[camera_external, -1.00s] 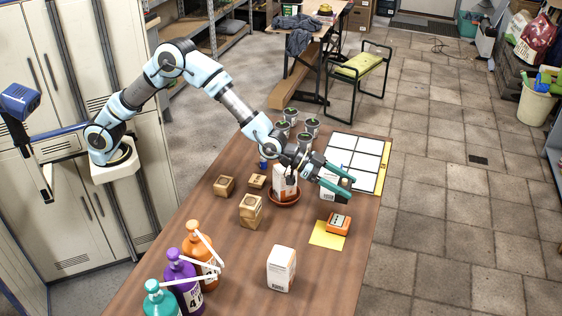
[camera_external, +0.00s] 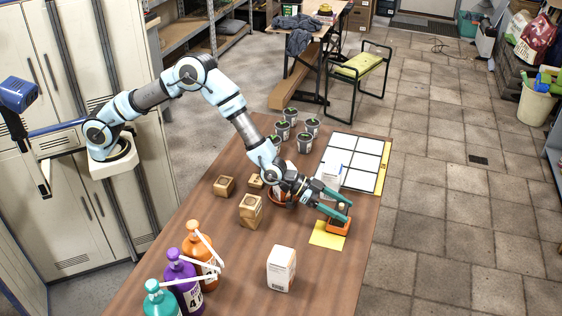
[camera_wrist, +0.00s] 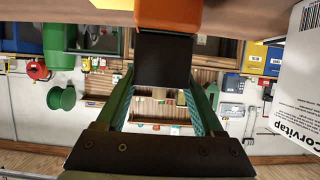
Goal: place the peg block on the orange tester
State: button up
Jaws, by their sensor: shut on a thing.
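The orange tester (camera_external: 339,228) sits at the right of the table, on the far right part of a yellow sheet (camera_external: 324,238). My gripper (camera_external: 342,208) is right above it, fingers angled down. It is shut on the peg block, a dark block (camera_wrist: 165,60) between the green fingers in the wrist view. The fingers hide most of the block in the outside view. In the wrist view the block's end meets the orange tester (camera_wrist: 168,17); I cannot tell if it touches or hovers just above.
A white carton (camera_wrist: 296,80) is close beside the gripper; another white carton (camera_external: 281,269) stands nearer the front. Wooden blocks (camera_external: 250,211), grey cups (camera_external: 305,141), a white grid sheet (camera_external: 353,160) and several bottles (camera_external: 184,282) are on the table. The front right table area is clear.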

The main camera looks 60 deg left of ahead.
jog(key=shift+f, duration=0.2)
jog(key=o, duration=1.4)
jog(key=shift+r, duration=0.2)
jog(key=b+v, duration=0.2)
jog(key=v, duration=1)
